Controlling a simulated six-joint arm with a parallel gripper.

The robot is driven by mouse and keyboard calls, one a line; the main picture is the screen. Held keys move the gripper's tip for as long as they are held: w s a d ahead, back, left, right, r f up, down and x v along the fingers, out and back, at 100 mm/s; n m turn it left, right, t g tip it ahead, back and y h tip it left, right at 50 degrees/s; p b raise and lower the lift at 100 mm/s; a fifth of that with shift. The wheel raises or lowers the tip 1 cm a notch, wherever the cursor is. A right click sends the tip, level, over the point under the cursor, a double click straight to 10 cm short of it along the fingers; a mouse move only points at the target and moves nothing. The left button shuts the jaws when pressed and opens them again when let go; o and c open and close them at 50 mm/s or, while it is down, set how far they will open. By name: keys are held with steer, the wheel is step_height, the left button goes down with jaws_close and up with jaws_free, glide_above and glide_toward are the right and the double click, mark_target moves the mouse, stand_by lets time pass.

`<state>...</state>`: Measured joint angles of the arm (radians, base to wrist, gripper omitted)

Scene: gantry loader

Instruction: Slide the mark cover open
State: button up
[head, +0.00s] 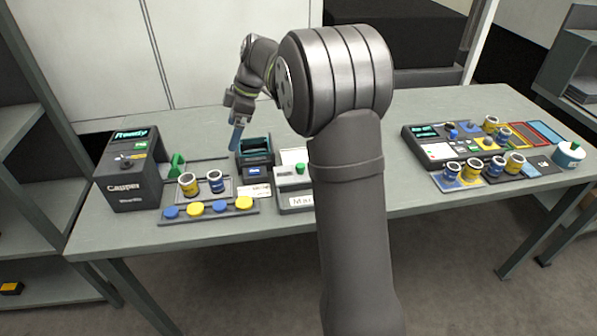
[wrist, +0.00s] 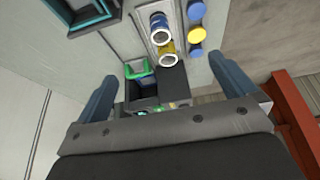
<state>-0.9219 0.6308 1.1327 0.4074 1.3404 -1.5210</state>
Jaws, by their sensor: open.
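A grey station with a label starting "Mar" (head: 294,203) and a green knob (head: 300,168) stands mid-table in the head view. My arm hides its right side, and I cannot make out its cover or whether that is open. A dark box with a teal-rimmed opening (head: 255,145) stands just left of it; a teal-rimmed dark frame also shows at the upper left of the wrist view (wrist: 92,18). My gripper (head: 236,138) is above the table, beside the box's left edge. In the wrist view its two blue fingers are wide apart with nothing between them (wrist: 163,72).
The Capper (head: 130,180) stands at the left, with a green bracket (head: 177,165) beside it. Yellow and blue jars (head: 188,184) stand in a tray behind a row of caps (head: 196,209). More jars and a panel (head: 438,152) are at the right. The table's back middle is clear.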

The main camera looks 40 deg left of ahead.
stand_by(0.3)
steer(key=shift+c, duration=0.7)
steer(key=shift+n+t+h, duration=0.6)
steer(key=shift+t, duration=0.1)
steer(key=w+d, duration=0.1)
steer(key=w, duration=0.1)
steer(key=w+d+r, duration=0.1)
steer(key=w+d, duration=0.3)
steer(key=shift+d+r, duration=0.25)
steer(key=c, duration=1)
steer(key=w+d+r+n+t+h, duration=0.1)
steer(key=w+d+r+t+h, duration=0.1)
steer(key=w+d, duration=0.45)
steer(key=f, duration=1.7)
steer(key=shift+s+d+f, duration=0.15)
steer(key=shift+s+d, duration=0.1)
steer(key=shift+s, duration=0.05)
